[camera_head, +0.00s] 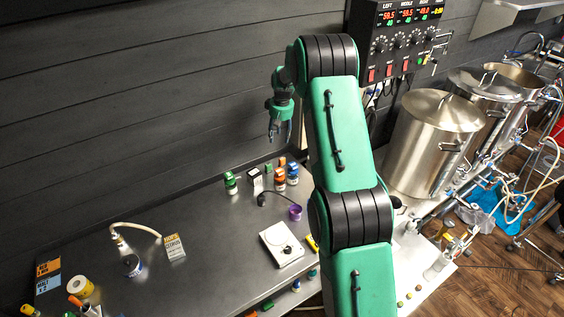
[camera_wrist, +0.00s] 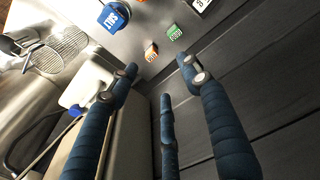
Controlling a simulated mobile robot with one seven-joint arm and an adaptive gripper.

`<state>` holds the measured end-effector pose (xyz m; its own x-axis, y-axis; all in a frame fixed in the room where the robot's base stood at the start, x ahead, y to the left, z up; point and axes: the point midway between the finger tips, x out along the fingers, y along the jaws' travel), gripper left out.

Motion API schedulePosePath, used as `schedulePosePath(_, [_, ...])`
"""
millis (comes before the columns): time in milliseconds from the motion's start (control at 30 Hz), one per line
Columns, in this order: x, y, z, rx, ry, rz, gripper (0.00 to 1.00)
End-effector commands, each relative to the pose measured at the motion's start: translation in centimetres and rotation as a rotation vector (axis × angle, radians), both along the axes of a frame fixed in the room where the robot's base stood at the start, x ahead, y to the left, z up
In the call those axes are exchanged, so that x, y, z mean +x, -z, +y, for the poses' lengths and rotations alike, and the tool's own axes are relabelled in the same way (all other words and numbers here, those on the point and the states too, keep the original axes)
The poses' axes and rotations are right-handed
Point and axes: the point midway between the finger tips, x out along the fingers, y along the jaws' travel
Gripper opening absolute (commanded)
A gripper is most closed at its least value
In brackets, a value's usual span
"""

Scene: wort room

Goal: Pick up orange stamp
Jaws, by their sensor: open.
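A small orange stamp (camera_wrist: 151,52) stands on the metal counter in the wrist view, beside a green stamp (camera_wrist: 174,32). In the head view the orange stamp (camera_head: 282,161) is a small block near the back wall, behind the blue and orange jars. My gripper (camera_head: 279,132) hangs above the back of the counter, higher than the stamp. In the wrist view my gripper (camera_wrist: 160,72) shows its dark blue fingers spread apart, with nothing between them. The orange stamp lies beyond the fingertips, untouched.
A blue salt jar (camera_wrist: 114,15) stands close to the stamp. A green-topped jar (camera_head: 230,181), an orange jar (camera_head: 280,180) and a purple cup (camera_head: 295,212) stand nearby. A white scale (camera_head: 281,244) lies in front. The dark wall (camera_head: 150,110) is right behind.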

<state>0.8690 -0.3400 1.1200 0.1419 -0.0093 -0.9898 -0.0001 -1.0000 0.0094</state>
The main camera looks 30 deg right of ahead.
Motion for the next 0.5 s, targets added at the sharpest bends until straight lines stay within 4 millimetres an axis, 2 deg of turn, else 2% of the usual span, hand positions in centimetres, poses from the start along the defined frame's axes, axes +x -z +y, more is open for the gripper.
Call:
schedulePosePath(100, [0.6, 2.5, -1.7, 0.005, 0.001, 0.012, 0.48])
schedulePosePath(233, [1.0, 4.3, -2.8, 0.008, 0.001, 0.019, 0.48])
schedulePosePath(500, [1.2, 5.3, -3.3, 0.01, 0.0, 0.022, 0.48])
